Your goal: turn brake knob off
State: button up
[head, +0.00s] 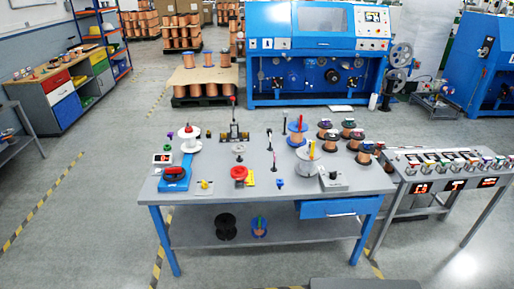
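Several knob-like controls stand on the grey workbench (215,190), and I cannot tell for certain which is the brake knob. A blue unit (174,184) with a red knob (174,172) sits at the bench's left front. A red round button (239,172) stands near the front middle, beside a yellow plate. A light grey box (333,182) with a small dark knob on top sits at the right front. The settings of these controls are too small to read. My gripper is not in view.
Spools, thin upright rods and a small display box (162,158) crowd the bench top. A side table (440,170) with red displays and several coloured knobs adjoins at right. A blue machine (300,60) stands behind.

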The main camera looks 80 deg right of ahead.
aim_at(332, 176)
jog(key=u, duration=0.2)
jog(key=k, duration=2.15)
jog(key=z, duration=2.45)
jog(key=i, duration=1.05)
